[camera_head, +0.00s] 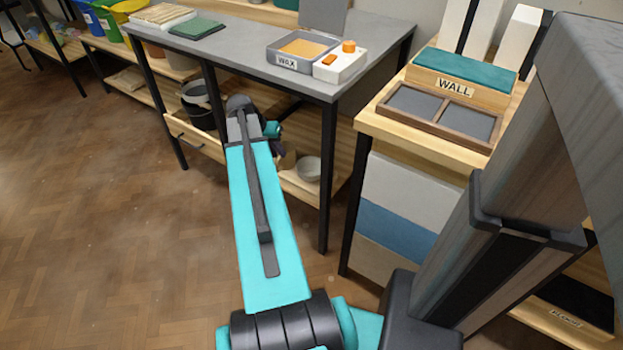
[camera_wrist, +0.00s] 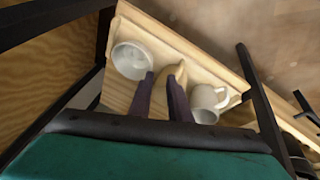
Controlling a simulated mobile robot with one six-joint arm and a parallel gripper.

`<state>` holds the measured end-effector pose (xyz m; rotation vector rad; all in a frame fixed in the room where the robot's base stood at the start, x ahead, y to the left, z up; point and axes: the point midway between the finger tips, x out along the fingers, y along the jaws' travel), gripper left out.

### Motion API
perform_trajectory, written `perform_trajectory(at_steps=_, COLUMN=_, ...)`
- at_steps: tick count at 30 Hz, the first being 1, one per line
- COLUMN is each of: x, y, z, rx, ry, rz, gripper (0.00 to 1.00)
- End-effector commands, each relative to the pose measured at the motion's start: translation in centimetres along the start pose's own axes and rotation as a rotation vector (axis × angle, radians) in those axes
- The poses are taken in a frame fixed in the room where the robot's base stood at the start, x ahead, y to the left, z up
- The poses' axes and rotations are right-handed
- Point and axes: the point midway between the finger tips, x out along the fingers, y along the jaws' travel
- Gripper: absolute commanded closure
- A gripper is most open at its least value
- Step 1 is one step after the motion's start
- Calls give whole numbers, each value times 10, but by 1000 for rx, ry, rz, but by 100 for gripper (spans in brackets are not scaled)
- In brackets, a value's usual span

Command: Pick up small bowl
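A small white bowl (camera_head: 309,168) stands on the low wooden shelf under the grey table in the head view. In the wrist view a round white vessel, which looks like this bowl (camera_wrist: 131,60), lies just left of my left fingertip. My gripper (camera_wrist: 160,78) points down at the shelf, with its two dark fingers apart. A tan object (camera_wrist: 175,71) shows at the fingertips, partly hidden by the right finger; I cannot tell whether they touch. In the head view my arm hides much of the shelf, and my fingers are not clearly visible.
A white mug (camera_wrist: 206,104) stands right of my fingers on the wooden shelf (camera_wrist: 158,38). Black table legs (camera_head: 327,180) frame the space. The grey tabletop (camera_head: 240,50) is above; the floor in front is clear.

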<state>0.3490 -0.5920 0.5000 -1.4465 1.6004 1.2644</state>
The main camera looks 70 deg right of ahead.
Motion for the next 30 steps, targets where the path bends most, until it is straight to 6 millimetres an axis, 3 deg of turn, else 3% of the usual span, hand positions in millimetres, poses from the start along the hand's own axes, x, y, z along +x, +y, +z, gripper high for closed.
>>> perform_trajectory(at_steps=6, x=5, y=21, z=-17, rx=58, ry=19, rz=14, gripper=83)
perform_trajectory(at_steps=19, x=7, y=21, z=-18, rx=59, ry=20, rz=15, gripper=83)
perform_trajectory(at_steps=30, x=50, y=20, z=-18, rx=57, ry=19, rz=15, gripper=83)
